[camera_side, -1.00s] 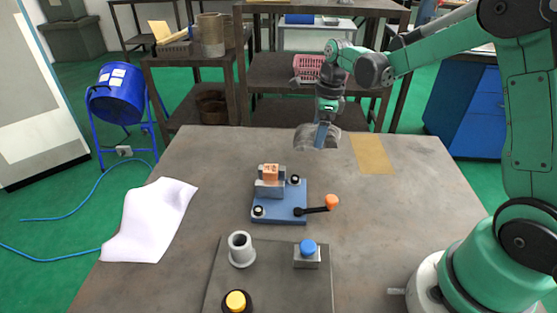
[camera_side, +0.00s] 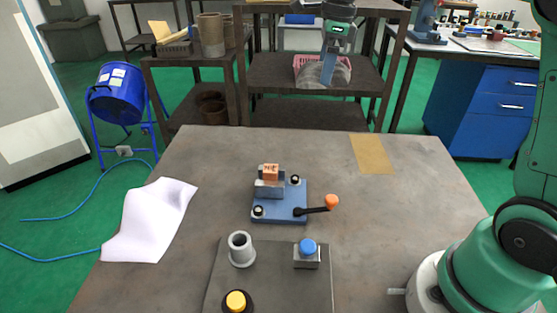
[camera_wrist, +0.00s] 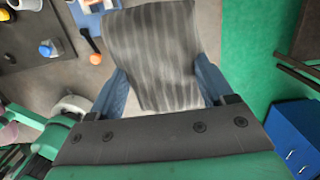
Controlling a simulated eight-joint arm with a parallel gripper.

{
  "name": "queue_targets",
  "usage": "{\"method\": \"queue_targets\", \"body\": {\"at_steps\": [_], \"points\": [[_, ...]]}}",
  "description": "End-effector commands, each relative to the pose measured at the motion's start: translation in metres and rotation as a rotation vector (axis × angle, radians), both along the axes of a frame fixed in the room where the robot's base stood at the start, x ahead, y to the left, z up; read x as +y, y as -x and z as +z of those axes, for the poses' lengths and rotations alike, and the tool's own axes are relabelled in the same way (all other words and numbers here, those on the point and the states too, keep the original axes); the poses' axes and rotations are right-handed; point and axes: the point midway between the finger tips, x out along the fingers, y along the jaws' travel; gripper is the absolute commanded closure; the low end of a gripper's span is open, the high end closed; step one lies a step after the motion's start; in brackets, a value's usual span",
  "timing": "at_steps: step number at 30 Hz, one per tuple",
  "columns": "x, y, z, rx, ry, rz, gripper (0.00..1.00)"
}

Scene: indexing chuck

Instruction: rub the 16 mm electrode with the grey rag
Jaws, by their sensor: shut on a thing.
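My gripper (camera_side: 328,68) is shut on the grey rag (camera_side: 312,74), which hangs from the blue fingers. In the wrist view the rag (camera_wrist: 155,50) is striped grey and spreads out between and beyond the fingers. The copper-coloured electrode (camera_side: 270,173) stands in the grey jaws of the chuck (camera_side: 281,212), which has a blue base on the table. Marks on the electrode are too small to read. My gripper is high up, well above the electrode and apart from it. The electrode is not visible in the wrist view.
A lever with an orange knob (camera_side: 331,202) sticks out right of the chuck. In front, a dark mat (camera_side: 275,285) carries a grey flanged sleeve (camera_side: 241,250), a blue button (camera_side: 308,248) and a yellow button (camera_side: 236,301). White paper (camera_side: 150,220) lies left; tan paper (camera_side: 371,153) lies back right.

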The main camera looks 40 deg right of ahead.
Motion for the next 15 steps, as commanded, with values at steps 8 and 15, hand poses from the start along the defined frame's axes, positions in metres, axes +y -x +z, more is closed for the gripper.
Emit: {"method": "queue_targets", "body": {"at_steps": [8, 15], "points": [[0.004, -0.001, -0.002, 0.0, 0.0, 0.02, 0.68], [0.066, -0.009, -0.027, 0.002, 0.002, 0.393, 0.68]]}}
